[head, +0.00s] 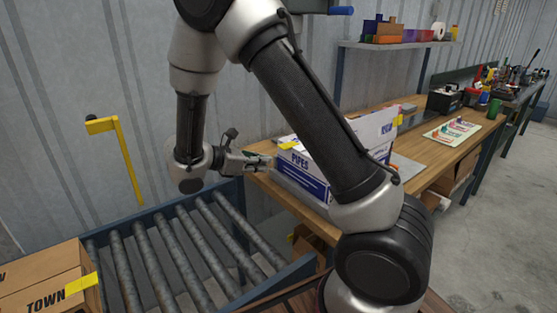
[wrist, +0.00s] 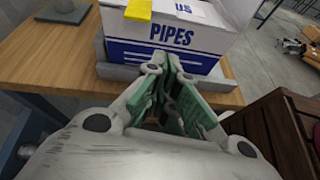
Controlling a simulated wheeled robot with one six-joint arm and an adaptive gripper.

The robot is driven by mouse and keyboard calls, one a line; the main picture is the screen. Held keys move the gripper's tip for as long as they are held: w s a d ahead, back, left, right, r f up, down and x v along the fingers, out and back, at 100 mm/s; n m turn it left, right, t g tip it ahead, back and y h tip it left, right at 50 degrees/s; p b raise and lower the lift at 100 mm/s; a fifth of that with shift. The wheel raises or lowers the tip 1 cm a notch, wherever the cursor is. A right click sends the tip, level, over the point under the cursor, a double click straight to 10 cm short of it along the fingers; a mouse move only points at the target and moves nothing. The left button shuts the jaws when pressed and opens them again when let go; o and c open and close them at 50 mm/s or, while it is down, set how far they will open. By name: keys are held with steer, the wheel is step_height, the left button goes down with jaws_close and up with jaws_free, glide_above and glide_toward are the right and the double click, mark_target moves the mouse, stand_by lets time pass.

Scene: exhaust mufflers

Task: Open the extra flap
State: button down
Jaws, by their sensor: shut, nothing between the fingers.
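A white and blue carton marked PIPES (head: 308,172) stands on the wooden workbench; it also shows in the wrist view (wrist: 160,42). A yellow tab (wrist: 138,10) sits on its near top edge, left of centre. In the head view a white flap (head: 372,128) with blue print stands up at the carton's far side, with another yellow tab (head: 398,120) by it. I cannot tell which flap is the extra one. My gripper (head: 268,162) is shut and empty, in front of the carton's printed side. In the wrist view its green-padded fingers (wrist: 171,68) point at that side; contact is unclear. My arm hides part of the carton.
The roller conveyor (head: 190,250) lies below my gripper, with a brown TOWN box (head: 45,285) at its left. A yellow bracket (head: 122,150) stands by the wall. A shelf (head: 390,44) with bins hangs above the workbench (head: 445,160).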

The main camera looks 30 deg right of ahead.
steer(key=shift+n+t+h, duration=0.3)
steer(key=shift+n+t, duration=0.4)
steer(key=shift+n, duration=0.2)
steer(key=w+d+f, duration=0.1)
steer(key=d+f, duration=0.1)
steer(key=w+d+f, duration=0.1)
steer(key=d+f, duration=0.1)
steer(key=d, duration=0.1)
steer(key=w+d+f, duration=0.1)
steer(key=d+f, duration=0.1)
steer(key=shift+d, duration=0.2)
steer(key=r, duration=0.2)
steer(key=shift+a+r, duration=0.2)
steer(key=shift+r, duration=0.15)
steer(key=shift+d+r, duration=0.1)
steer(key=shift+r, duration=0.6)
